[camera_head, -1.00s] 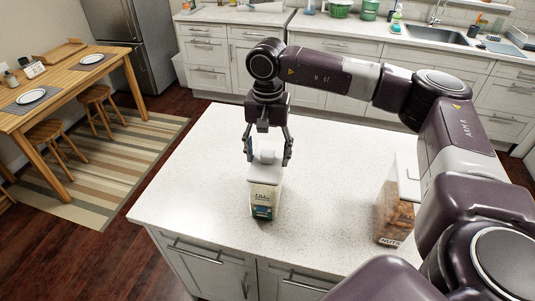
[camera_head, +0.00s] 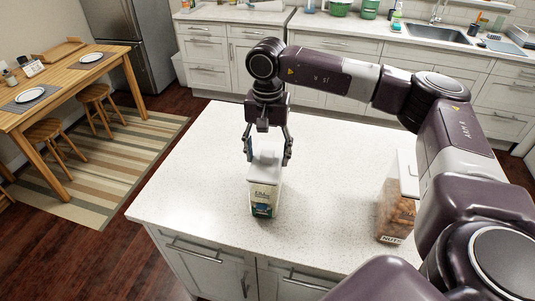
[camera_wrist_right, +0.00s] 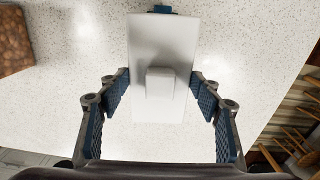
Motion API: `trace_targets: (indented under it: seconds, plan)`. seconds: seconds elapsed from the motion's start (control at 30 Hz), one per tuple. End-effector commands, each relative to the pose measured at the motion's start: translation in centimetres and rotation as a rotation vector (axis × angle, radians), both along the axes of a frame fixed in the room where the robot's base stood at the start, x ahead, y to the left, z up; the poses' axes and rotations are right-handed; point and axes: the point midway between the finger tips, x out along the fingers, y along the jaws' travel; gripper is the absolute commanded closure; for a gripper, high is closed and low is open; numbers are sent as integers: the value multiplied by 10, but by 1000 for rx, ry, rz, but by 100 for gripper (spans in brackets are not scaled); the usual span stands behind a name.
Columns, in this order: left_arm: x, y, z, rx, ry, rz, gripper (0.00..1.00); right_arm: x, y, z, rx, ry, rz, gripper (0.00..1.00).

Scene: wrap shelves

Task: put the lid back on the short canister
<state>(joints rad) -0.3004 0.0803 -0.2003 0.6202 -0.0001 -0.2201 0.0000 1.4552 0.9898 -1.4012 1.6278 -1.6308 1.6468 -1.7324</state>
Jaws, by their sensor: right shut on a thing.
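The lid hides nearly all of the canister there. My left gripper is not in view.
A clear canister of nuts (camera_head: 396,210) with a white lid stands to the right, partly behind my right arm; it also shows in the right wrist view (camera_wrist_right: 14,40). The counter (camera_head: 190,190) is bare to the left. A dining table with stools stands far left.

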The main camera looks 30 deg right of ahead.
Motion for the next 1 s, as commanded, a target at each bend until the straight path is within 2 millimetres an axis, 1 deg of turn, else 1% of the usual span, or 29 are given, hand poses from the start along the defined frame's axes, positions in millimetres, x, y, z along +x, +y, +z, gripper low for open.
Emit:
trace_targets:
  seconds: [0.3,0.33,0.5,0.73,0.9,1.0]
  plan:
    - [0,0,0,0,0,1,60,0,0,0,1,-1,0,67]
    - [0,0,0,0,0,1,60,0,0,0,1,-1,0,40]
    - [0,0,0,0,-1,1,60,0,0,0,1,-1,0,21]
    - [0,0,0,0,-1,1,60,0,0,0,0,0,0,20]
    - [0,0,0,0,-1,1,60,0,0,-1,0,0,0,1]
    - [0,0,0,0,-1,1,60,0,0,0,0,0,0,1]
